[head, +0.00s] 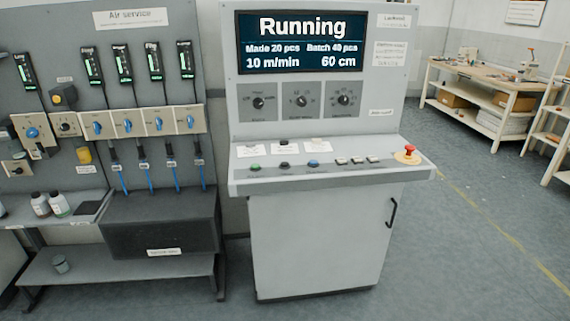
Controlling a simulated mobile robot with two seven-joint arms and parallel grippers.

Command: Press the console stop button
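The grey console (330,230) stands in the middle of the head view, with its screen (290,42) reading "Running". On its sloped desk is a row of buttons: a green button (256,167) at the left, a dark button (284,165) beside it, then a blue button (313,164) and several small white keys (357,160). A red mushroom button (409,149) on a yellow base sits at the desk's right end. The small labels are too blurred to read, so I cannot tell which button is marked stop. Neither of my grippers is in view.
An air service panel (90,60) with gauges, blue knobs and hoses stands left of the console, above a dark bin (160,225) and a low shelf (110,268). A workbench (490,85) stands at the back right. The floor (460,250) right of the console is clear.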

